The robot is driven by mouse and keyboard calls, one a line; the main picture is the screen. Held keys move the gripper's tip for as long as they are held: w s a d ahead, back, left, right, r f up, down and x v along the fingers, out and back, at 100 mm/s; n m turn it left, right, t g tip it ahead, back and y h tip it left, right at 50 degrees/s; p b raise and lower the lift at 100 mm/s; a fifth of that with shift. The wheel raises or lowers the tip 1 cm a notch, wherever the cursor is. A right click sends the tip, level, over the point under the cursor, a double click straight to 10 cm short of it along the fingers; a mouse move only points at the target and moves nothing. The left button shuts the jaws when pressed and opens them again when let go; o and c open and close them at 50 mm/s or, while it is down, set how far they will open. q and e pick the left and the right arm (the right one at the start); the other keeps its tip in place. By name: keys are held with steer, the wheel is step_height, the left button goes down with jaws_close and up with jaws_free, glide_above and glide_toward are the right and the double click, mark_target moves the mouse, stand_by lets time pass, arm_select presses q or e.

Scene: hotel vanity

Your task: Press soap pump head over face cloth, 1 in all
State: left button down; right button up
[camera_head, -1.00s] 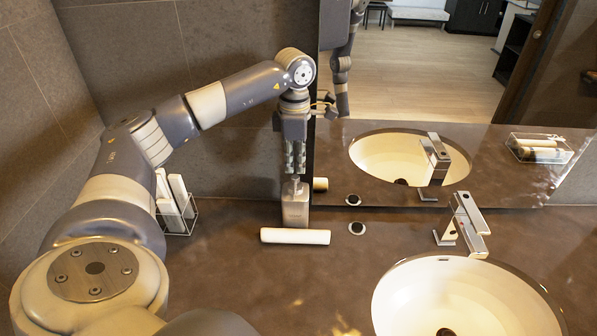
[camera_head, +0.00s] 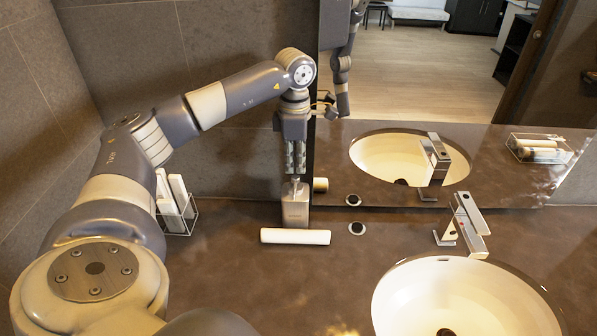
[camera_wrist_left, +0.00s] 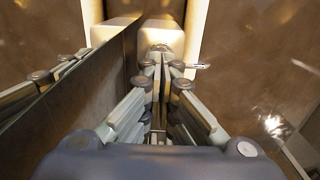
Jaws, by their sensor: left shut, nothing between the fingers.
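In the left wrist view the bottle (camera_wrist_left: 158,22) is just beyond the fingertips (camera_wrist_left: 162,62), and a thin spout (camera_wrist_left: 199,66) sticks out to the right. The face cloth, a white roll (camera_head: 295,236), lies in front of the bottle. My right gripper is not in view.
A clear holder (camera_head: 180,222) with white items stands left of the bottle. A small round dark-and-white item (camera_head: 357,228) lies to the right. The faucet (camera_head: 465,225) and basin (camera_head: 465,300) are further right. The mirror (camera_head: 440,160) stands close behind the bottle.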

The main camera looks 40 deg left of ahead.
mark_target(295, 177)
arm_select(q)
steer(key=shift+f, duration=0.15)
steer(key=shift+s+f+b, duration=0.1)
steer(key=shift+f+b, duration=1)
steer(key=shift+f, duration=0.45)
steer(key=shift+r+p, duration=0.85)
steer(key=shift+r, duration=0.1)
steer(key=shift+r+p, duration=0.45)
steer(key=shift+r, duration=0.25)
steer(key=shift+r, duration=0.1)
step_height(295, 177, up, 6)
steer(key=p, duration=0.4)
steer(key=shift+p, duration=0.35)
